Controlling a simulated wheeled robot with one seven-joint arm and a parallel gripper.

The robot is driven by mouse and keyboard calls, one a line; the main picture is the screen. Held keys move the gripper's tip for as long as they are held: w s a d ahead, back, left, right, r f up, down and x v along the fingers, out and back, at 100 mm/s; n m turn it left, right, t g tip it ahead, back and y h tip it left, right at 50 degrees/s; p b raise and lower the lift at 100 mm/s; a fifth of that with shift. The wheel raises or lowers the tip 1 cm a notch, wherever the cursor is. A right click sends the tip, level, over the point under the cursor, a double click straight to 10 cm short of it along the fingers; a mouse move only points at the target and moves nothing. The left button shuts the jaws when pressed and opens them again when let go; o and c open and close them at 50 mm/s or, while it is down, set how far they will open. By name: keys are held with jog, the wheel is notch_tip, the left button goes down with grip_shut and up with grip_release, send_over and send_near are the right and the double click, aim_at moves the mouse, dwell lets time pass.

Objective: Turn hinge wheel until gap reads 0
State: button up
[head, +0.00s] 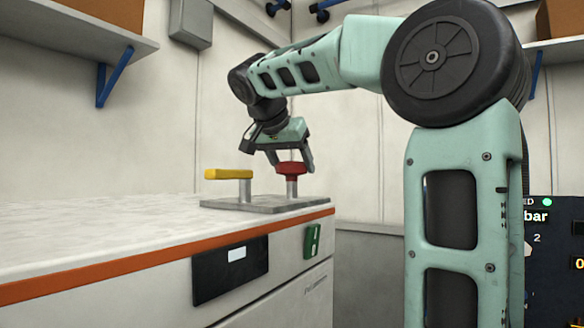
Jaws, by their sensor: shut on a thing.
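A small red wheel (291,168) sits on a short metal post on a grey plate (268,205) near the counter's right end. My gripper (292,166) reaches down from above and is shut on the red wheel, with a finger showing on its right side. A black panel (215,272) with a small pale display (237,254) is on the counter front. The display is too small to read, and I cannot tell whether it gives the gap.
A yellow bar handle (228,174) stands on its own post just left of the red wheel. The white counter top (100,225) is bare to the left. Shelves (105,40) hang on the wall at upper left and right. A dark panel (552,225) with readouts is partly hidden by my arm.

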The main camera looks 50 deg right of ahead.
jog(key=n+t+b, duration=0.2)
jog(key=n, duration=0.1)
jog(key=shift+f+y+b, duration=0.15)
jog(key=shift+y+b, duration=0.25)
jog(key=n+t+y+b, duration=0.1)
jog(key=n+t, duration=0.1)
jog(key=n, duration=0.1)
jog(key=shift+n+t+y, duration=0.3)
jog(key=shift+n, duration=0.1)
jog(key=n+y, duration=0.1)
jog(key=n+t+y, duration=0.1)
jog(key=n, duration=0.1)
jog(key=n+t, duration=0.1)
jog(key=shift+r+y+p, duration=0.25)
jog(key=shift+y+p, duration=0.1)
jog(key=shift+y, duration=0.05)
jog(key=shift+n+t+y+p, duration=0.4)
jog(key=shift+n+y+p, duration=0.2)
jog(key=shift+n+y, duration=1)
jog(key=shift+f+n+h, duration=0.1)
jog(key=shift+n+h, duration=0.2)
jog(key=shift+n, duration=0.2)
jog(key=o, duration=1)
